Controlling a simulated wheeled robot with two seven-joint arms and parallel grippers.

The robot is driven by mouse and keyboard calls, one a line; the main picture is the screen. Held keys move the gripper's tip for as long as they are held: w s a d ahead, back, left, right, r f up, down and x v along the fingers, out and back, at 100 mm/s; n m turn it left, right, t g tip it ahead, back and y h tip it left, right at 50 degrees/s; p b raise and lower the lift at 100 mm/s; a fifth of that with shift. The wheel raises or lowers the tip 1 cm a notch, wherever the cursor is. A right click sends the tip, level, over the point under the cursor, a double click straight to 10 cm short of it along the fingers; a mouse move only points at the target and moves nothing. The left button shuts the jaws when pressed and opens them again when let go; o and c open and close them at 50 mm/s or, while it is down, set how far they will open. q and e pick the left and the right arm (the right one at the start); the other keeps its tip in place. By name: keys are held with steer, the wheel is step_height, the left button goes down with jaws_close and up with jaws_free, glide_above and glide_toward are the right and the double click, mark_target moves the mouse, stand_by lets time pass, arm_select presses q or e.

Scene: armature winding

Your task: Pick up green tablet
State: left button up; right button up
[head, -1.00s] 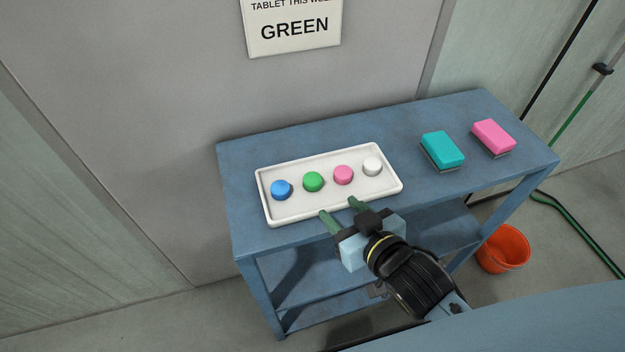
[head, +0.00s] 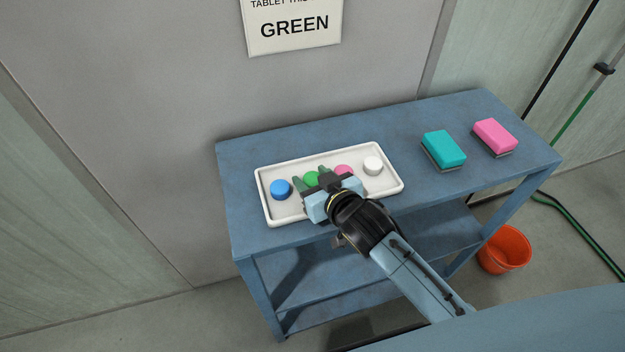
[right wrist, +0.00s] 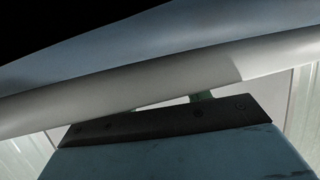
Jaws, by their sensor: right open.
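The green tablet (head: 311,178) lies in the white tray (head: 264,202) between the blue tablet (head: 280,189) and the pink tablet (head: 344,170). The white tablet (head: 373,165) is at the tray's right end. My right gripper (head: 311,178) is open over the tray, with one green finger to the left of the green tablet and the other to its right. The gripper body hides the near part of the green and pink tablets. I cannot tell whether the fingers touch it. The right wrist view shows the gripper body and a pale edge close up, but no tablet. My left gripper is out of view.
The tray stands on a blue table (head: 420,110) against a grey wall. A teal sponge (head: 443,149) and a pink sponge (head: 494,136) lie to the right. A sign (head: 293,27) reads GREEN. An orange bucket (head: 504,250) stands on the floor.

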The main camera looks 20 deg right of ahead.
steer(key=shift+w, duration=0.2)
steer(key=c, duration=0.8)
steer(key=shift+o, duration=0.2)
